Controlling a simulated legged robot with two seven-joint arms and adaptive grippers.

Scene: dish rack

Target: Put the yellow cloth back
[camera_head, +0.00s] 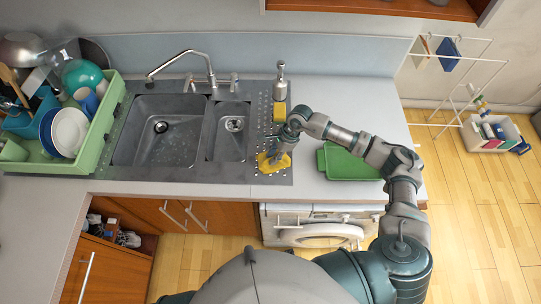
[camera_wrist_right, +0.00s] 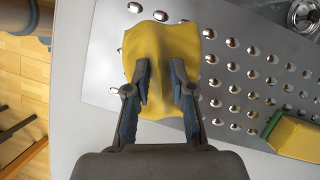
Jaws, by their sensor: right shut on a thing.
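The yellow cloth (camera_head: 266,166) is at the front right of the sink's metal drainboard, just right of the small basin. It also shows in the wrist view (camera_wrist_right: 160,42), draped and creased over the studded metal near its edge. My right gripper (camera_head: 277,157) reaches down onto the cloth from the right. In the wrist view its two fingers (camera_wrist_right: 161,72) are shut on a raised fold of the cloth. I cannot tell whether the cloth's underside touches the drainboard. My left gripper is not in view.
A yellow sponge (camera_head: 280,112) and a soap dispenser (camera_head: 280,82) stand behind the cloth. A green tray (camera_head: 350,163) lies on the counter to the right. The tap (camera_head: 190,60) stands behind the basins. A green dish rack (camera_head: 101,135) with dishes is at the left.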

